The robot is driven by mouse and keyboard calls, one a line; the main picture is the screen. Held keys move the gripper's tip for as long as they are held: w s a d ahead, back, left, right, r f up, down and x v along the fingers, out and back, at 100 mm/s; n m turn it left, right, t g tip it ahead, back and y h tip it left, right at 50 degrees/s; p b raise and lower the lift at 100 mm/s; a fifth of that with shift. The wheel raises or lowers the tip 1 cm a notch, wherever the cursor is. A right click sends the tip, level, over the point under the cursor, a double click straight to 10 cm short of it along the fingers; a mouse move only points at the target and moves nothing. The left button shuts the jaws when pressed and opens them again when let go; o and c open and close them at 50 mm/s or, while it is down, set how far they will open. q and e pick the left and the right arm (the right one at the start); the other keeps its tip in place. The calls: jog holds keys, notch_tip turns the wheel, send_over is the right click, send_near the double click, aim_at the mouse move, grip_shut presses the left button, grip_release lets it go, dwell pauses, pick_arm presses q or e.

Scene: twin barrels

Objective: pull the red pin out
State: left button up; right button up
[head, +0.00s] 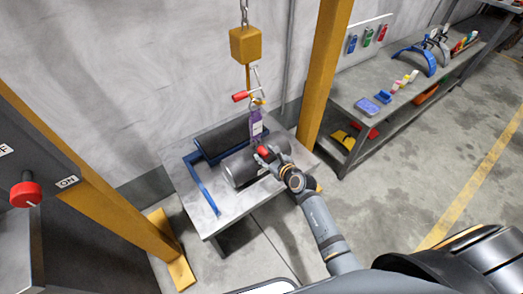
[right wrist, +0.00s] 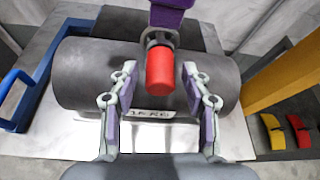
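The red pin (head: 264,153) shows as a short red cylinder at the near side of the barrels in the head view. In the right wrist view the red pin (right wrist: 160,70) points toward the camera from a dark metal shackle (right wrist: 157,38) below a purple sling (right wrist: 172,13). My right gripper (right wrist: 159,78) is open, with one finger on each side of the pin and a visible gap at both sides. It also shows in the head view (head: 272,158), beside the front barrel. The front dark grey barrel (right wrist: 85,75) lies behind the pin. My left gripper is not in view.
The barrels lie on a grey table (head: 205,217) with a blue bar (head: 203,187) at the left. A yellow hoist block (head: 245,44) hangs above on a chain; a red-handled hook (head: 240,96) is below it. A yellow post (head: 322,75) stands close behind right.

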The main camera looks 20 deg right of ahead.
grip_shut()
jog(key=shift+s+d, duration=0.25)
jog(key=shift+s, duration=0.35)
dwell(0.4)
jog(key=s+d, duration=0.3)
jog(key=s, duration=0.7)
jog(key=shift+d+f+p, duration=0.25)
jog(key=shift+d+p, duration=0.1)
jog(key=shift+p, duration=0.05)
dwell(0.6)
